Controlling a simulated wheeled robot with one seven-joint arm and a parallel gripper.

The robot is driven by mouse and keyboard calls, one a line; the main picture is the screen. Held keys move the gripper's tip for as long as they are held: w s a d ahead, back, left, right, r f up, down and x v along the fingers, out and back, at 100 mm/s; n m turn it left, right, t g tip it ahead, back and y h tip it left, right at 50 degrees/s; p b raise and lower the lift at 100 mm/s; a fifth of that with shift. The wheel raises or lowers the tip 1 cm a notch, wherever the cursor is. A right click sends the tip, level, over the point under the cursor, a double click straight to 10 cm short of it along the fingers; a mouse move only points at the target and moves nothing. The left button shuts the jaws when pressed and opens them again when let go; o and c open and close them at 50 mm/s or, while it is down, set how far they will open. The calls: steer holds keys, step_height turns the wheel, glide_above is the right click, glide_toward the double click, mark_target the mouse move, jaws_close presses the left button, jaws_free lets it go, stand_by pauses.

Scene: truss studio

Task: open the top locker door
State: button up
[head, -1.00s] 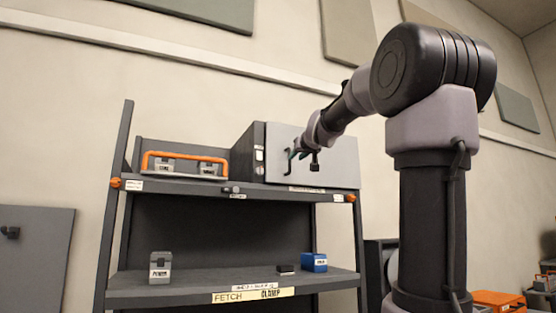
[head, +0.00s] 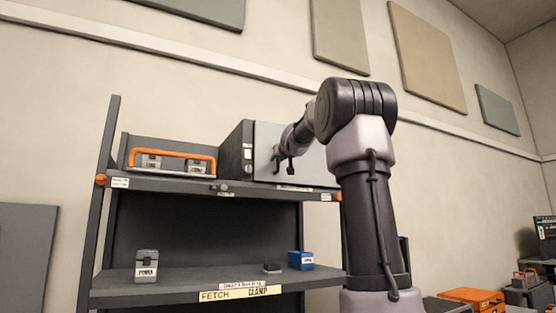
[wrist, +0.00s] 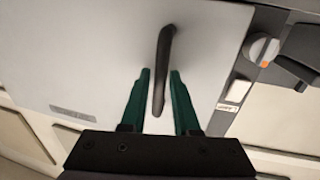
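The locker (head: 236,150) is a dark box on the top shelf of the rack, with a pale grey door (head: 264,140) on its front. The door looks closed, though I cannot tell whether it is slightly ajar. In the wrist view the door (wrist: 90,60) fills much of the picture and carries a dark bar handle (wrist: 163,50). My gripper (wrist: 159,75) has its two green fingers apart, one on each side of the handle's near end. Gaps show between fingers and handle. In the head view my gripper (head: 284,163) is small, in front of the door.
A knob with an orange mark (wrist: 263,50) sits on the dark frame beside the door. An orange-handled tray (head: 172,155) stands left on the top shelf. A grey box (head: 146,265) and a blue box (head: 300,260) stand on the lower shelf (head: 210,281).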

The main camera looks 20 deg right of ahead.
jaws_close()
stand_by(1.4)
